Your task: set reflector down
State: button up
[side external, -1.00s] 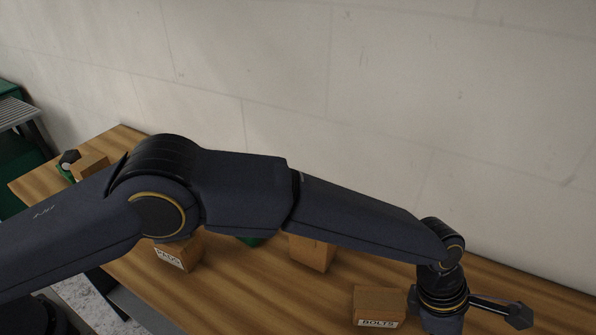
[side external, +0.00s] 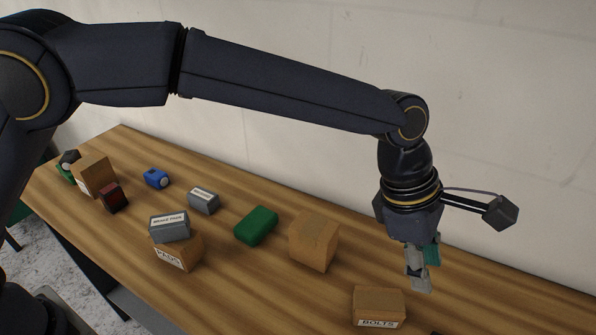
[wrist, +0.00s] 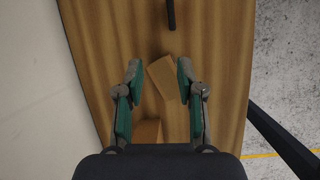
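My gripper (side external: 422,272) is raised above the right part of the wooden table, pointing down. In the wrist view, its green-padded fingers (wrist: 158,66) are spread apart with nothing held between them. The cardboard BOLTS box (side external: 378,304) lies on the table below; it shows between and beyond the fingertips in the wrist view (wrist: 163,80). No object is clearly recognisable as the reflector. A small dark red block (side external: 114,197) stands at the left by a cardboard box, but I cannot tell whether it is the reflector.
A tan box (side external: 313,241), green block (side external: 256,225), grey box (side external: 203,200) and blue item (side external: 157,178) stand on the table (side external: 300,300). A grey BRAKE PADS box (side external: 169,227) sits on a cardboard box (side external: 178,252). A dark rod (wrist: 171,14) lies ahead. The wall runs behind.

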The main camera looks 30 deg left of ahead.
jog(key=a+r+m+t, duration=0.1)
jog(key=a+r+m, duration=0.25)
jog(key=a, duration=0.55)
jog(key=a+r+m+t+y, duration=0.1)
jog(key=a+r+m, duration=0.1)
jog(key=a+r, duration=0.5)
jog(key=a+r+m+t, duration=0.1)
jog(key=a+r+m, duration=0.1)
jog(key=a, duration=1)
jog(key=s+a+f+m+t+y, duration=0.2)
jog(key=s+a+m, duration=0.7)
jog(key=s+a, duration=0.6)
notch_tip(320, 180, down, 2)
jog(key=a+y, duration=0.1)
jog(key=a, duration=0.2)
jog(key=shift+s, duration=0.3)
